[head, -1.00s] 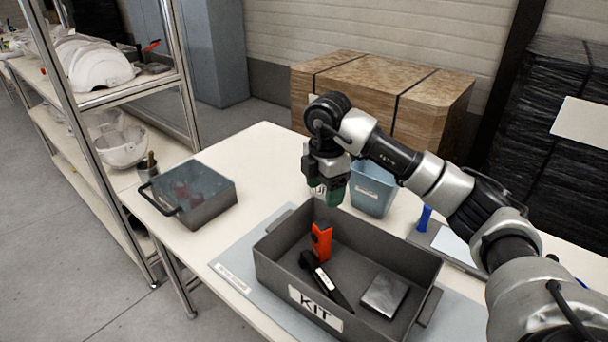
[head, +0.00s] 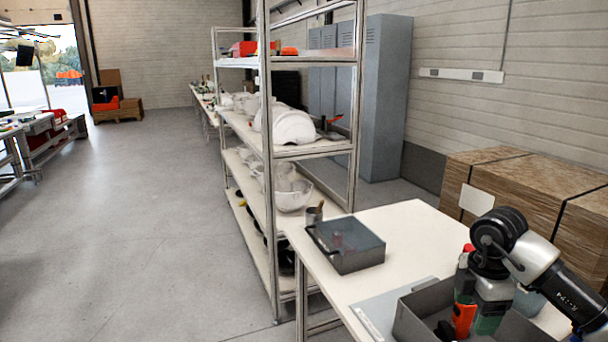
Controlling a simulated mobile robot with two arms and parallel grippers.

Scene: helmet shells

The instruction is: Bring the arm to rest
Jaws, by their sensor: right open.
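My right arm comes in at the lower right edge. Its gripper (head: 483,312) points down over the grey kit box (head: 412,322), open, with green fingertips. The box is cut off by the bottom edge. An orange-red tool (head: 463,319) stands in the box, close to the gripper in the picture; I cannot tell whether they touch. A dark item beside the tool shows only in part. My left gripper is out of view.
A grey case with a clear lid (head: 348,246) lies on the white table (head: 408,222). A metal shelf rack (head: 268,170) with white helmet shells (head: 290,127) stands behind it. Strapped brown boxes (head: 530,190) stand at the right. The floor (head: 150,220) at left is clear.

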